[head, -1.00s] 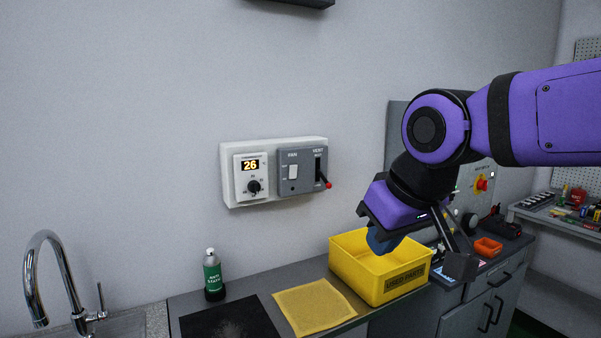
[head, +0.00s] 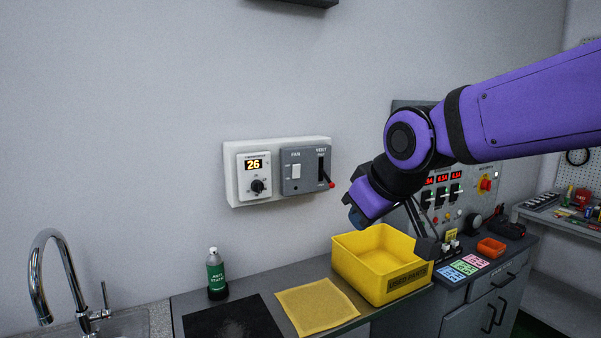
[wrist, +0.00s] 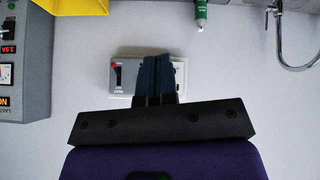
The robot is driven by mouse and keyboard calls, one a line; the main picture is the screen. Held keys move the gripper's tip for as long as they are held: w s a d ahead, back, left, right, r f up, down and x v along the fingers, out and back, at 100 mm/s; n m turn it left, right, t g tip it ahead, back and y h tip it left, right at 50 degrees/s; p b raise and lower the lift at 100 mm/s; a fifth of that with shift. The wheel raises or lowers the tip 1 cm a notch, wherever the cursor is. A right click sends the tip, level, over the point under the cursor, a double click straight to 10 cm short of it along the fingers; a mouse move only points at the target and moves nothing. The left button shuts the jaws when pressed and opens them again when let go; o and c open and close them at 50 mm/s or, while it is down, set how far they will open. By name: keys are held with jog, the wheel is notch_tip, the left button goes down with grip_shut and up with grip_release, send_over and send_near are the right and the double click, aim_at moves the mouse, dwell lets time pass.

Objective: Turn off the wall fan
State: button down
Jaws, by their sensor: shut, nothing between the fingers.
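A white wall box holds a grey panel (head: 305,184) with a white rocker switch (head: 296,171) labelled FAN. Beside it on the right is a VENT slot with a red-tipped lever (head: 331,184). My gripper (head: 357,217) is shut and empty, to the right of the box and a little below it in the head view. In the wrist view the shut blue fingers (wrist: 160,76) point at the wall and cover the middle of the box (wrist: 123,90). The fan switch is hidden there behind the fingers.
A thermostat (head: 254,177) reading 26 is left of the panel. Below are a yellow bin (head: 405,282), a yellow cloth (head: 318,306), a green bottle (head: 215,272) and a faucet (head: 62,270). A rack panel with displays (head: 443,180) stands at right.

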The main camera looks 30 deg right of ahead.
aim_at(297, 168)
jog(key=w+d+f+n+t, duration=0.2)
jog(key=w+d+n+t, duration=0.2)
jog(key=w, duration=0.8)
jog(key=w+d+f+n+t, duration=0.2)
jog(key=w+d+n+t, duration=0.2)
jog(key=w+n+t, duration=0.4)
jog(key=shift+w+d+n, duration=0.2)
jog(key=shift+w+n, duration=1.7)
jog(key=shift+w, duration=0.05)
jog(key=shift+w, duration=0.1)
jog(key=w, duration=0.4)
jog(key=w+r, duration=0.1)
jog(key=w, duration=0.8)
jog(key=shift+r, duration=0.3)
jog(key=shift+w, duration=0.35)
